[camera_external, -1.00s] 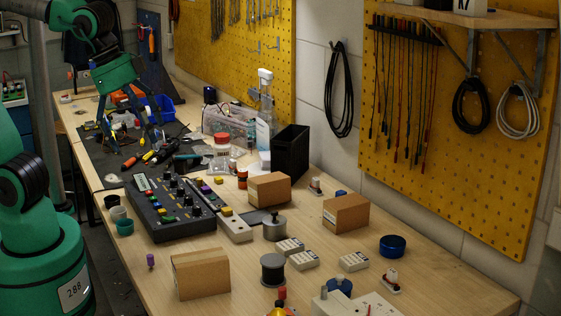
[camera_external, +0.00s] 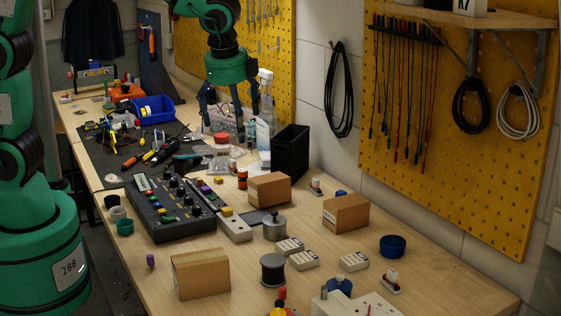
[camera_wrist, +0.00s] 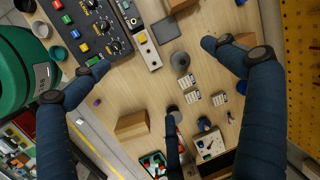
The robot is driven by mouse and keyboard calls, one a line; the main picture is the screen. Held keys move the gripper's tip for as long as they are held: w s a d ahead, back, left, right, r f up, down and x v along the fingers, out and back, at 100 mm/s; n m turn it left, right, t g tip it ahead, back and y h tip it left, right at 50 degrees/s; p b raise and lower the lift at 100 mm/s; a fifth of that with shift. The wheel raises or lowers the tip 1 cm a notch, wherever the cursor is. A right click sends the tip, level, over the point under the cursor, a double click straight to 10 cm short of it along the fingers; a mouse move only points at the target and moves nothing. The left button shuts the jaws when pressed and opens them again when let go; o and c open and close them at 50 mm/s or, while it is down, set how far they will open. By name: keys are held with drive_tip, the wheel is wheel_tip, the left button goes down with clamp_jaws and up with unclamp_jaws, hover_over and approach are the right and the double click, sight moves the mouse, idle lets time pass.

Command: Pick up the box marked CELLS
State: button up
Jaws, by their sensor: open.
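One is at the front left (camera_external: 201,274), one near the middle beside the control panel (camera_external: 270,189), and one on the right (camera_external: 346,213). In the wrist view they are at the lower left (camera_wrist: 132,126), at the top edge (camera_wrist: 180,4) and behind my right finger (camera_wrist: 245,39), partly hidden. Several small white packs (camera_external: 304,260) with unreadable print lie between them. My gripper (camera_external: 228,122) is open and empty, fingers pointing down, above the bench behind the boxes. Its spread fingers (camera_wrist: 154,58) frame the wrist view.
A black control panel (camera_external: 168,208) lies left of the middle box. A tall black bin (camera_external: 290,152) stands behind it. The yellow pegboard wall (camera_external: 470,130) bounds the right.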

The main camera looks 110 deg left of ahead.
drive_tip(key=w+a+f+m+g+p, duration=0.25)
drive_tip(key=w+a+f, duration=0.2)
drive_tip(key=a, duration=0.45)
drive_tip(key=p, duration=0.3)
approach(270, 178)
wheel_tip(270, 178, up, 3)
drive_tip(key=w, duration=0.1)
drive_tip(key=shift+d+f+m+g, duration=0.2)
drive_tip(key=shift+d+m+g, duration=0.2)
drive_tip(key=shift+m+g, duration=0.05)
drive_tip(key=shift+f, duration=0.1)
drive_tip(key=shift+b+x, duration=0.35)
drive_tip(key=shift+x, duration=3.85)
drive_tip(key=shift+w+a, duration=0.1)
drive_tip(key=shift+a, duration=0.05)
drive_tip(key=shift+b+x, duration=0.3)
drive_tip(key=shift+x, duration=2.3)
drive_tip(key=shift+w, duration=0.1)
drive_tip(key=shift+c, duration=0.3)
